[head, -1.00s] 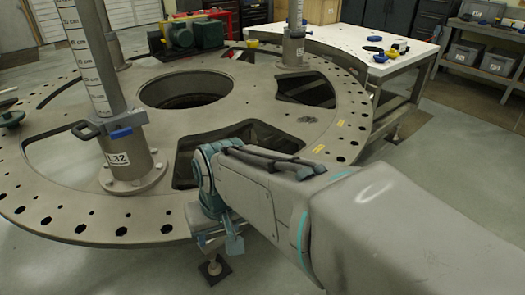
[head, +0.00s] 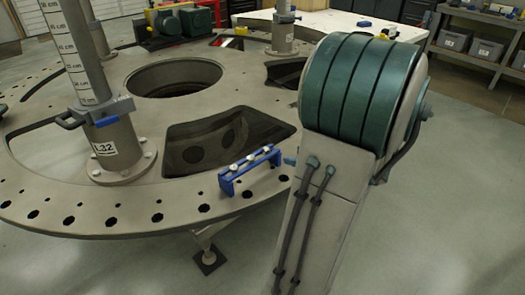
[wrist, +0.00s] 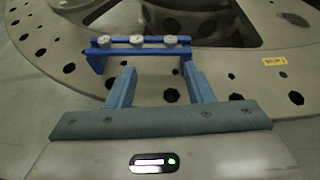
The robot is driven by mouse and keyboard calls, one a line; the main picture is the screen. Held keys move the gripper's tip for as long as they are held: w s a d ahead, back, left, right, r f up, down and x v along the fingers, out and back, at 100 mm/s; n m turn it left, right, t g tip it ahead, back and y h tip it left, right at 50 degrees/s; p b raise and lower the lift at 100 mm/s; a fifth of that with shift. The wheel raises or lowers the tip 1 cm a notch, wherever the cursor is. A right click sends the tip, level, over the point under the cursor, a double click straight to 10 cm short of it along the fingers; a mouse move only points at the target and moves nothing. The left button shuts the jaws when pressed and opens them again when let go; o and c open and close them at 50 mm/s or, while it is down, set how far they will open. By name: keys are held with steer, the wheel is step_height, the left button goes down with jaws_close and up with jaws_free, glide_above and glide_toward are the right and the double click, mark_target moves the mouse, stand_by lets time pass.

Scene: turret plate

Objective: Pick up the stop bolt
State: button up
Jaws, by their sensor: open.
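Several silver bolt heads show in the wrist view along a blue rack (wrist: 135,54), with one bolt (wrist: 136,41) in the middle. I cannot tell which of them is the stop bolt. In the head view the same blue rack (head: 228,186) stands on the near rim of the turret plate (head: 130,213), with the bolts (head: 250,158) along its top. My gripper (wrist: 159,71) is open and empty in the wrist view. Its two fingers point toward the rack, apart from the bolts. In the head view my arm hides most of the gripper.
A grey post (head: 113,140) labelled L.32, with a blue-handled clamp, rises from the plate to the left of the rack. A large cut-out (head: 205,148) lies behind the rack. A white table (head: 345,28) and shelves with grey bins (head: 495,46) stand farther back.

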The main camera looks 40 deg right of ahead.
steer(key=d, duration=0.1)
steer(key=m, duration=0.1)
glide_toward(267, 149)
steer(key=x, duration=0.3)
steer(key=shift+h, duration=0.3)
steer(key=shift+p+x, duration=0.45)
steer(key=shift+x, duration=2.15)
steer(key=shift+a, duration=0.15)
jaws_close()
